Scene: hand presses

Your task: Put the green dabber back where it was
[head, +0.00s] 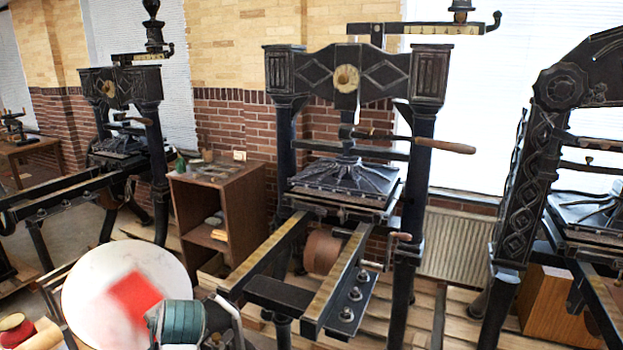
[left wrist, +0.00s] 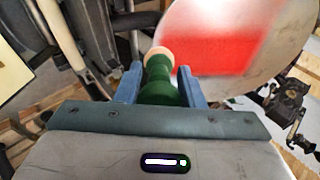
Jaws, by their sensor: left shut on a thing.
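The green dabber (left wrist: 157,82) is between the two blue fingers of my left gripper (left wrist: 157,86) in the left wrist view, which are shut on it. Its pale, peach-coloured end points away from the gripper, toward the round white disc (left wrist: 285,85). In the head view my left gripper (head: 160,320) appears as a teal-and-white shape at the bottom edge, beside the disc (head: 90,305). The dabber is hard to make out there. A blurred red patch (head: 135,295) covers part of the disc. My right gripper is not in view.
A brown open cabinet (head: 245,195) stands behind the disc, with small items on top, including a small green one (head: 180,164). A large black hand press (head: 345,185) stands right of it. Rolls (head: 18,328) lie at the lower left. More presses stand at both sides.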

